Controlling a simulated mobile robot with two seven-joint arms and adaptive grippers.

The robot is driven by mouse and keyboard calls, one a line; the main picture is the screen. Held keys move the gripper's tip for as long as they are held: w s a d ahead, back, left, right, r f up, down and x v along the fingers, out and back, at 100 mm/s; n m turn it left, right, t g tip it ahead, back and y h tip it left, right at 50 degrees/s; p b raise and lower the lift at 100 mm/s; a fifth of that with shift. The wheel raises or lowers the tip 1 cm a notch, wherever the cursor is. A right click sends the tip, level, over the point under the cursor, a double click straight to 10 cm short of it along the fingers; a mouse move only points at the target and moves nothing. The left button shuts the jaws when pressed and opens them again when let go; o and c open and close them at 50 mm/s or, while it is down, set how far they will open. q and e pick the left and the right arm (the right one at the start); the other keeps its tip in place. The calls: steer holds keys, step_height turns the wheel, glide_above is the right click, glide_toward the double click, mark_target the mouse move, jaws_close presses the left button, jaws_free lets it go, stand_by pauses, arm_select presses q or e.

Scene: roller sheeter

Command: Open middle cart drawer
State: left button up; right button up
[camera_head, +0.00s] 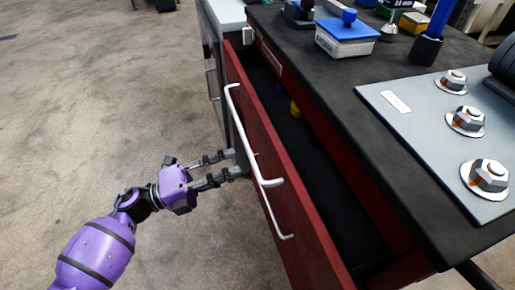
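A red cart drawer (262,122) stands pulled out, with its dark inside showing behind its front. A white bar handle (248,135) runs along the upper part of the red front. A second white handle (270,212) shows lower down, partly hidden by the upper one. I cannot tell which of these belongs to the middle drawer. My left gripper (234,164) reaches in from the left at the red front, with its fingers apart and its tips close to the handles. Whether the tips touch a handle is unclear. My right gripper is out of view.
The black cart top (385,110) holds a grey plate (430,125) with hex-nut parts, a blue-lidded box (346,38) and a dark holder (426,48). A yellow item (295,109) lies in the drawer. A grey cabinet (213,50) stands behind. The floor at left is clear.

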arm_select(q)
steer(key=x, duration=0.7)
steer(key=shift+d, duration=0.35)
steer(key=shift+r, duration=0.15)
jaws_close()
